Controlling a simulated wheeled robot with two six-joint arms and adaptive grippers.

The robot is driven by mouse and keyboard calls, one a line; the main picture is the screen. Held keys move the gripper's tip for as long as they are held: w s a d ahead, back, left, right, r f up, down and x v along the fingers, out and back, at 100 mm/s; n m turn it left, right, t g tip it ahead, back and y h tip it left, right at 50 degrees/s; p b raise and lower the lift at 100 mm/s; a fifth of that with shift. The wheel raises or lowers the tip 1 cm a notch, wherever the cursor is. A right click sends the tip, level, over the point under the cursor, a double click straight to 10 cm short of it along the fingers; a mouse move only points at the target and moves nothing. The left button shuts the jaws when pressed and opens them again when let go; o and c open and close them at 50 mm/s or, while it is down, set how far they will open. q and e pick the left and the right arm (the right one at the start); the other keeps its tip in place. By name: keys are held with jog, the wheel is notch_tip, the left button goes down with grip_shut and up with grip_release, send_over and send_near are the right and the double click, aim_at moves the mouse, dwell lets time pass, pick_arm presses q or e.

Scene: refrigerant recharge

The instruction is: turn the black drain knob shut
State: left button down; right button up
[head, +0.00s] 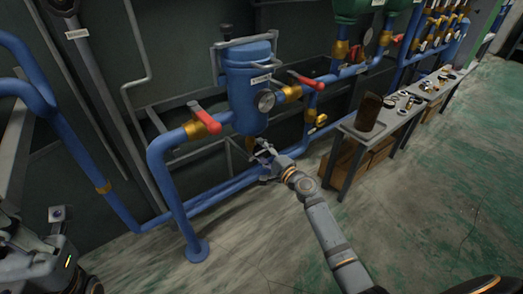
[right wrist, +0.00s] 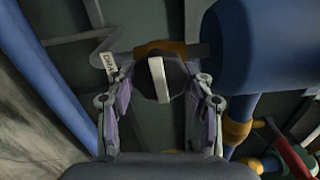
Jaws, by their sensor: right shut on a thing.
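The black drain knob (right wrist: 174,77) has a pale bar across its face and sits below the blue filter vessel (head: 248,85). In the right wrist view it lies between the two fingertips of my right gripper (right wrist: 158,84), which is shut on it. The pale bar stands nearly upright in that view. A white tag (right wrist: 110,66) beside the knob carries lettering that seems to read "Drain". In the head view my right gripper (head: 264,157) is under the vessel and largely hides the knob. My left gripper does not show clearly; only part of my left arm is at the lower left.
Red-handled valves (head: 207,121) and (head: 305,80) sit on the blue pipes to either side of the vessel. A bench (head: 362,134) with loose fittings stands to the right. The floor in front is clear.

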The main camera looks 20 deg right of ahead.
jog(key=shift+m, duration=0.4)
jog(key=o, duration=1.2)
jog(key=shift+s+d+f, duration=0.1)
jog(key=shift+s, duration=0.1)
jog(key=v, duration=1.1)
jog(key=shift+s, duration=0.3)
